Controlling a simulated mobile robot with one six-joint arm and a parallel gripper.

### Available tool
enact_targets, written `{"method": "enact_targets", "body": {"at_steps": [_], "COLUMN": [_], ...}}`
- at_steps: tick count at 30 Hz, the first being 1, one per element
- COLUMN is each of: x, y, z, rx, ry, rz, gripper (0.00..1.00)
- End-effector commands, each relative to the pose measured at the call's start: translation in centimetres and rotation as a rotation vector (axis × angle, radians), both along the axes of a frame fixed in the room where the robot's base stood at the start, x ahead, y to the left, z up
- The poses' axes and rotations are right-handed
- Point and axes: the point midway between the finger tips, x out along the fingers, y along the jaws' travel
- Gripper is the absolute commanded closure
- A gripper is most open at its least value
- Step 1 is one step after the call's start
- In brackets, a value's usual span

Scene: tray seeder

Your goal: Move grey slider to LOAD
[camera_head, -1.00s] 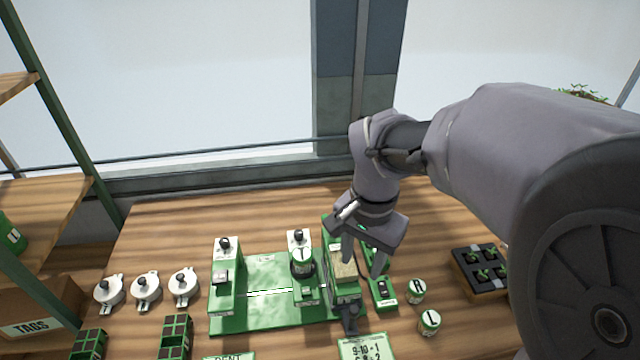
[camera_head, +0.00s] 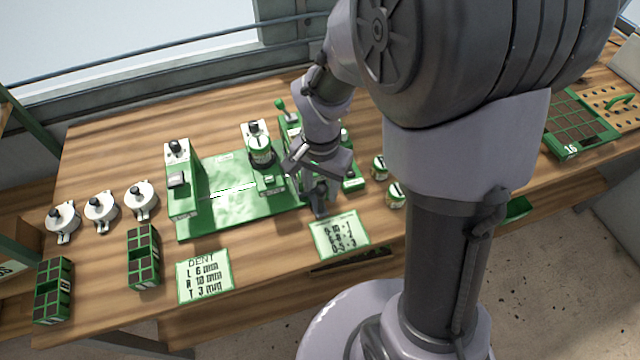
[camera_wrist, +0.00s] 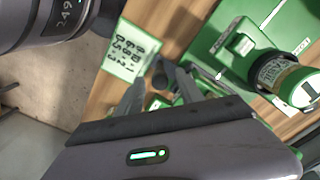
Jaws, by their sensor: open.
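A dark grey part that looks like the grey slider (camera_head: 320,208) stands at the front end of the narrow green unit on the bench. It also shows in the wrist view (camera_wrist: 159,72), near the fingertips. My gripper (camera_head: 316,188) is open and low over the front of this unit, with its fingers pointing down. In the wrist view the gripper (camera_wrist: 160,88) has its fingers apart on either side of the grey part. I cannot tell whether they touch it. My wrist covers most of the unit, and no LOAD mark can be read.
The green seeder base (camera_head: 215,218) with a labelled round canister (camera_head: 261,152) stands just left of my gripper. A number card (camera_head: 340,235) lies in front. Two small jars (camera_head: 396,194) stand to the right. White lidded pots (camera_head: 140,200) and green cell trays (camera_head: 143,256) stand left.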

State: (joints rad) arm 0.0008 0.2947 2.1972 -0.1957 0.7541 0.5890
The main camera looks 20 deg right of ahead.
Motion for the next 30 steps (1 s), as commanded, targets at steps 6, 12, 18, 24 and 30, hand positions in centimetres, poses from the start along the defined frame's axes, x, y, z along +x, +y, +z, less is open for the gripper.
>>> {"method": "enact_targets", "body": {"at_steps": [6, 12, 18, 24, 30], "x": [-0.01, -0.01, -0.01, -0.01, -0.02], "y": [0.0, 0.0, 0.0, 0.0, 0.01], "z": [0.06, 0.06, 0.07, 0.07, 0.07], "rx": [0.0, 0.0, 0.001, 0.001, 0.001], "ry": [0.0, 0.0, 0.001, 0.001, 0.001], "rz": [0.0, 0.0, 0.0, 0.0, 0.0], "gripper": [0.68, 1.0, 1.0, 1.0, 1.0]}}
